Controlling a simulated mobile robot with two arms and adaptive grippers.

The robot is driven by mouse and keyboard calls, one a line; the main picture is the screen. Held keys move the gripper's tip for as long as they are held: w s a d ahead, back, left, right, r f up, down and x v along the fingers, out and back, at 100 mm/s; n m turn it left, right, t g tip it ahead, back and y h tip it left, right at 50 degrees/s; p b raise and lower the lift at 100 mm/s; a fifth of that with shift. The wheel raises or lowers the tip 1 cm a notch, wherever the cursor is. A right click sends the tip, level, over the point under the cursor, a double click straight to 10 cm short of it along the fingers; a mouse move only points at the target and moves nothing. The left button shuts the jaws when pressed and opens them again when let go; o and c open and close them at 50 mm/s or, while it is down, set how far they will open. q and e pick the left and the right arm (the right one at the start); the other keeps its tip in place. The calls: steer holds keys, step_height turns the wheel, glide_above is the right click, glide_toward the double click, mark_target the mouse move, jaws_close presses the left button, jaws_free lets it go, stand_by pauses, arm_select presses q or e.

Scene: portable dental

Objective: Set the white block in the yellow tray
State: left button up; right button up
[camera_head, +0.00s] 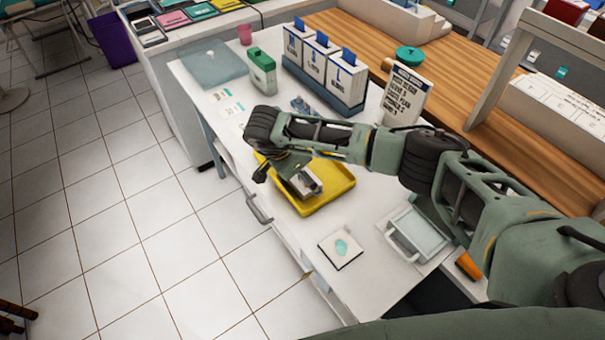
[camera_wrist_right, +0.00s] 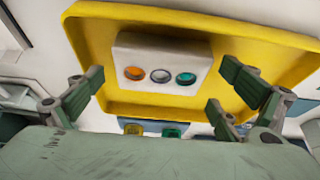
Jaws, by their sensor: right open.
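The white block (camera_wrist_right: 160,65) with orange, grey and teal round spots shows in the right wrist view, inside the outline of the yellow tray (camera_wrist_right: 105,50). It appears to lie on the tray floor near one wall. In the head view the tray (camera_head: 335,193) sits on the white table, and the block (camera_head: 304,184) is partly hidden by my right gripper. My right gripper (camera_head: 288,180) is over the tray's left part. Its fingers are spread wide in the wrist view (camera_wrist_right: 160,95), apart from the block and holding nothing. My left gripper is out of view.
A white card with a teal patch (camera_head: 341,249) and a clear handled container (camera_head: 418,235) lie nearer. Behind are a green-and-white bottle (camera_head: 262,72), a blue rack (camera_head: 325,85) of white boxes and an upright sign (camera_head: 407,95). Bare table lies right of the tray.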

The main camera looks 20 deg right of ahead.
steer(key=shift+r, duration=0.2)
steer(key=shift+a+r, duration=0.2)
steer(key=shift+r, duration=0.1)
steer(key=b+v, duration=0.2)
steer(key=v, duration=0.9)
steer(key=shift+b, duration=0.4)
